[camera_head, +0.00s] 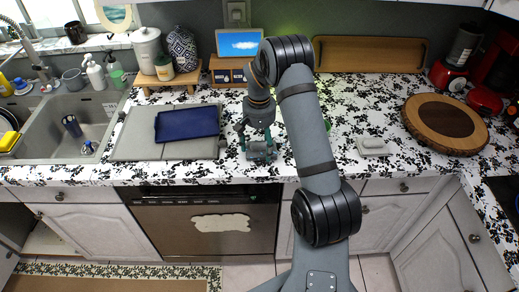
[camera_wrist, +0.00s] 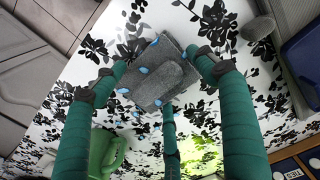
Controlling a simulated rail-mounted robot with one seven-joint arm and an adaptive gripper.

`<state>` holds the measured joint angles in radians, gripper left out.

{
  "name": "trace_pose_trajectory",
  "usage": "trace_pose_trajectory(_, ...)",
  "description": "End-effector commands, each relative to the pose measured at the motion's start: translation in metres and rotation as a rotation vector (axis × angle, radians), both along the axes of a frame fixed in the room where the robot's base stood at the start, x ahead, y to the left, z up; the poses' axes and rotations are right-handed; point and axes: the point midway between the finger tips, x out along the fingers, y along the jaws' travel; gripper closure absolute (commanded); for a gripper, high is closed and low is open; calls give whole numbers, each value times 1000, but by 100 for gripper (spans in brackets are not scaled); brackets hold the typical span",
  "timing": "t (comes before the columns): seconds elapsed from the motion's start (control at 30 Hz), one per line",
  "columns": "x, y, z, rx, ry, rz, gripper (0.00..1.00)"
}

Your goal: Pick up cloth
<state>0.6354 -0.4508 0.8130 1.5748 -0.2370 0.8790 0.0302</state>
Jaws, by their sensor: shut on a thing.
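In the wrist view, a grey folded cloth (camera_wrist: 170,78) with light blue spots lies between the teal fingers of my gripper (camera_wrist: 158,82). My gripper is shut on the cloth, with fingertips at its edges. The patterned countertop shows around it. In the head view, my gripper (camera_head: 258,149) is low over the counter, just right of the grey drying mat. The cloth is mostly hidden by the fingers there, and I cannot tell whether it is clear of the counter.
A green container (camera_wrist: 108,152) stands close by in the wrist view. A small grey dish (camera_head: 372,146) and a round wooden board (camera_head: 445,124) are to the right. The sink is far left.

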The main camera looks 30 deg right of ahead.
Motion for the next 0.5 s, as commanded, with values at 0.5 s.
trace_pose_trajectory(0.5, 1, -1, 8, -1, -3, 1, 55)
